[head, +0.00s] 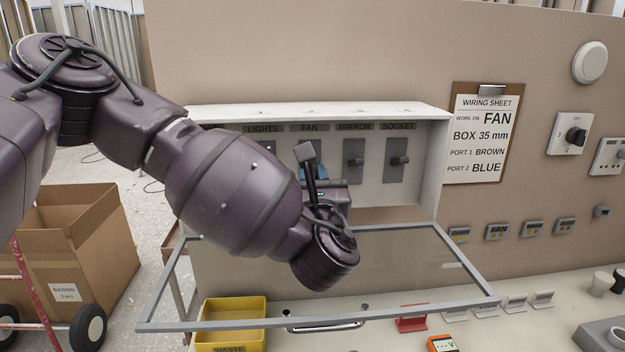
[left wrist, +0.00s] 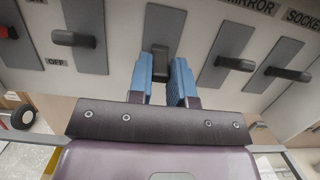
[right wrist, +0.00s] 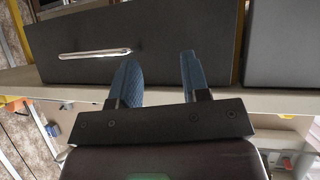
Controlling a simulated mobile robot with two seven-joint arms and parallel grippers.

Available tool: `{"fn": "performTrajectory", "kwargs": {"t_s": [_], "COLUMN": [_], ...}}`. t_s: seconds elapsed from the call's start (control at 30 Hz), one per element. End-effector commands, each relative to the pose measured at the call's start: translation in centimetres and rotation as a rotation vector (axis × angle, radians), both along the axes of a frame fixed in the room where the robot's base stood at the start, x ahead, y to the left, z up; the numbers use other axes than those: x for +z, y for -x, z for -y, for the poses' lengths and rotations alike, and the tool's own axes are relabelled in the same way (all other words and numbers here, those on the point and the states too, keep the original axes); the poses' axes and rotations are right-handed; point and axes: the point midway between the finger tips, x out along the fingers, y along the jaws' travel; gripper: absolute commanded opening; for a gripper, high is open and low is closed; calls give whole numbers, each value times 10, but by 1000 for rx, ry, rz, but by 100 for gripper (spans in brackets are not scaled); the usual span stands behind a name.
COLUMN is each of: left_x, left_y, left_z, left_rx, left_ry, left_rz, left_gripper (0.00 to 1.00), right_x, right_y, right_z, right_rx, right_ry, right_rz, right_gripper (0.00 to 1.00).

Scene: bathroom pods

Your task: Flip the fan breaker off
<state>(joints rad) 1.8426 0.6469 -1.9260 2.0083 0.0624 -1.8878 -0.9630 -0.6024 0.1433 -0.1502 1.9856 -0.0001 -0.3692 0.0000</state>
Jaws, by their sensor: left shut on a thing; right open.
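The open white breaker box (head: 428,165) on the wall has labelled breakers: LIGHTS, FAN, MIRROR and SOCKET. My left gripper (head: 316,176) reaches in under the FAN label (head: 309,128); my wrist hides most of that breaker in the head view. In the left wrist view, my left gripper (left wrist: 161,80) has its blue fingers on either side of the dark fan lever (left wrist: 160,62), shut on it. The lever's exact position is hard to tell. My right gripper (right wrist: 160,75) is open and empty, in front of a dark drawer front; it is outside the head view.
The box's glass cover (head: 478,275) hangs open below, under my left forearm. The mirror lever (head: 354,161) and socket lever (head: 398,161) stand close to the right. A wiring sheet (head: 482,135) hangs beside the box. A yellow waste bin (head: 230,330) sits below.

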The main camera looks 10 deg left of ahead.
Motion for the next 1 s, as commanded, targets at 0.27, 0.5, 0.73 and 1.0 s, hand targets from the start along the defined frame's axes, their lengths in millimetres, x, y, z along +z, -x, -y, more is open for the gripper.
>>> {"fn": "performTrajectory", "kwargs": {"t_s": [0.27, 0.5, 0.73, 1.0], "left_x": [-1, -1, -1, -1], "left_y": [0, 0, 0, -1], "left_z": [0, 0, 0, 0], "left_rx": [0, 0, 0, 0], "left_ry": [-3, -4, -3, -3], "left_rz": [11, 10, 11, 11], "left_gripper": [0, 27, 45, 45], "right_x": [-3, 1, 6, 5], "right_y": [5, 0, -6, -7], "right_z": [1, 0, -1, -1], "right_rx": [-2, 0, 3, 4], "right_ry": [0, 0, 0, -1], "right_rz": [-9, 4, 17, 18], "right_gripper": [43, 43, 43, 43]}}
